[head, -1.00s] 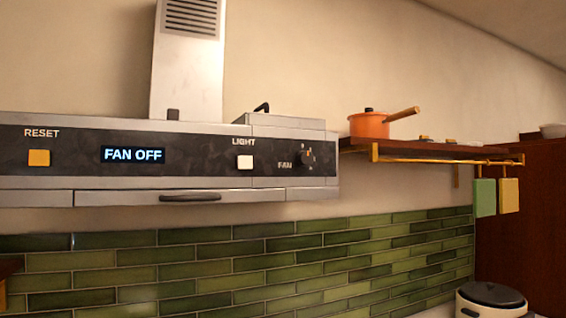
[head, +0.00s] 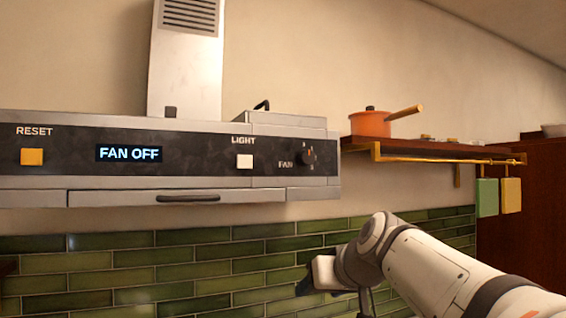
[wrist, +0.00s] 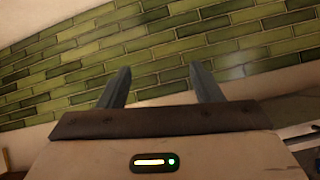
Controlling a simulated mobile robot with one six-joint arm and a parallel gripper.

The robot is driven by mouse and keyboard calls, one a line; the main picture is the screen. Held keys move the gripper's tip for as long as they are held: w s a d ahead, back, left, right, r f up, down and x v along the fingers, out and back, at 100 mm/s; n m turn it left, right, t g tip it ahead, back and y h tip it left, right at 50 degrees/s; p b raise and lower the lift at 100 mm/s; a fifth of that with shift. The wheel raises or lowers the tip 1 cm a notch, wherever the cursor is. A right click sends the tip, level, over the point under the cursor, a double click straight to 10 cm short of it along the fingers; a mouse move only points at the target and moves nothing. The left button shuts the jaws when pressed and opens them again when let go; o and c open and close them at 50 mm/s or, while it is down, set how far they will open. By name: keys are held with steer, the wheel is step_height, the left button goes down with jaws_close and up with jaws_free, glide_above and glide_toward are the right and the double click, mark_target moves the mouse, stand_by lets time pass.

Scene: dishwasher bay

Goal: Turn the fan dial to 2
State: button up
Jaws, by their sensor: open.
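The fan dial (head: 306,157) is a small dark round knob at the right end of the range hood's black panel, beside the word FAN. Small marks surround it, too small to read. The hood display (head: 128,153) reads FAN OFF. My gripper (head: 310,277) is below and apart from the dial, in front of the green tiles. In the wrist view my gripper (wrist: 159,84) shows two spread fingers with nothing between them. The dial is not in the wrist view.
The panel also has a yellow RESET button (head: 32,157) and a white LIGHT button (head: 245,161). To the right, a wooden shelf (head: 440,153) with a brass rail holds an orange pot (head: 370,123). Green and yellow boards hang from the rail. The space before the panel is clear.

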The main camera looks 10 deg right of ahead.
steer(key=w+d+r+t+y, duration=0.1)
steer(key=w+r+t, duration=0.15)
steer(key=r, duration=0.35)
steer(key=w+d+r+t, duration=0.1)
steer(key=w+r, duration=0.3)
steer(key=r, duration=0.3)
steer(key=n+t+y, duration=0.1)
steer(key=n+t, duration=0.1)
steer(key=t, duration=0.2)
glide_toward(309, 157)
steer(key=w, duration=0.1)
steer(key=shift+g, duration=0.25)
steer(key=p+x, duration=0.1)
steer(key=x, duration=0.1)
steer(key=p+x, duration=0.1)
steer(key=x, duration=0.1)
steer(key=p+x, duration=0.1)
steer(key=x, duration=0.1)
steer(key=shift+w+a+r, duration=0.15)
steer(key=shift+w+r, duration=0.05)
steer(key=shift+r, duration=0.1)
steer(key=shift+w+a+f+p, duration=0.2)
steer(key=shift+w+p, duration=0.25)
steer(key=shift+w, duration=0.15)
steer(key=shift+c, duration=0.6)
steer(key=c, duration=0.9)
